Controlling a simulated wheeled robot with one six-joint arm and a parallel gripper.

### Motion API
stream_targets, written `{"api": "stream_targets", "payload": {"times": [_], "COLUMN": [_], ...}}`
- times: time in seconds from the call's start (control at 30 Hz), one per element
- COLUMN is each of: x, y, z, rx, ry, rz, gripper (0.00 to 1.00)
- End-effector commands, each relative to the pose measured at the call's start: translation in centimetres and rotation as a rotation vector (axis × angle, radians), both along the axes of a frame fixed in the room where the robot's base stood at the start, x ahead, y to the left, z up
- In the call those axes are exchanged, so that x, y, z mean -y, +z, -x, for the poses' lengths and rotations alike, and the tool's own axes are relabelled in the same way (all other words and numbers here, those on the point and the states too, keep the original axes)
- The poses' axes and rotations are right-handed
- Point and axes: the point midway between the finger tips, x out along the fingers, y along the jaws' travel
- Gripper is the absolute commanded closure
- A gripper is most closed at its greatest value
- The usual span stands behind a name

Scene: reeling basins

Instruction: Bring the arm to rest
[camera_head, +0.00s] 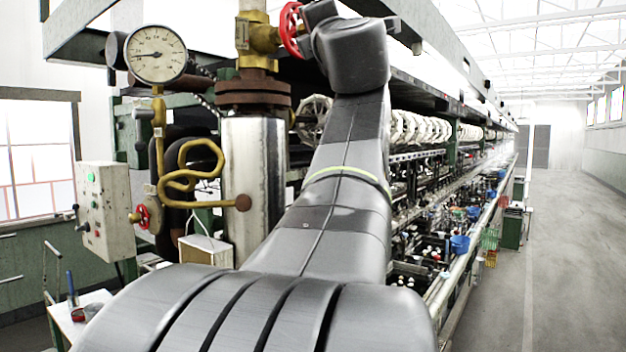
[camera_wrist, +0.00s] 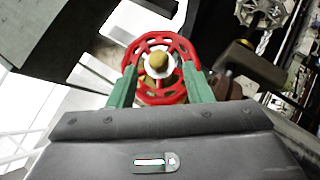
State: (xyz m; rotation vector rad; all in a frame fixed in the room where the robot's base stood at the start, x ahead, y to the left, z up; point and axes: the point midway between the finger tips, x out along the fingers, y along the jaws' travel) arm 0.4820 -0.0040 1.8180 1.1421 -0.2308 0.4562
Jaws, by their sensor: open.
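My gripper (camera_wrist: 160,74) is open in the wrist view. Its two green fingers stand apart, one on each side of a red handwheel (camera_wrist: 158,98). The wheel has a pale hub with a yellowish middle. I cannot tell whether the fingers touch its rim. In the head view, my arm reaches forward and up, with its wrist beside the same red handwheel (camera_head: 291,30). The wheel sits on a brass valve (camera_head: 258,40) on top of a vertical pipe. My fingers are hidden or too unclear to make out in the head view.
A pressure gauge (camera_head: 156,54) and a curled yellow pipe (camera_head: 190,165) stand left of the metal column (camera_head: 254,180). A control box (camera_head: 104,205) is further left. The long reeling machine (camera_head: 440,215) runs away on the right. The aisle floor (camera_head: 570,240) is clear.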

Motion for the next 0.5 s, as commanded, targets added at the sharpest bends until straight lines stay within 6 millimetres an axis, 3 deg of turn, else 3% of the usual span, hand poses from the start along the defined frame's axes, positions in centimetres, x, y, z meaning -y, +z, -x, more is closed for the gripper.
{"api": "stream_targets", "payload": {"times": [0.2,0.5], "x": [-1.0,-0.9], "y": [1.7,1.4], "z": [-3.5,-3.3], "rx": [0.002,0.064], "ry": [0.003,0.003], "rz": [0.001,0.044], "gripper": [0.55,0.55]}}
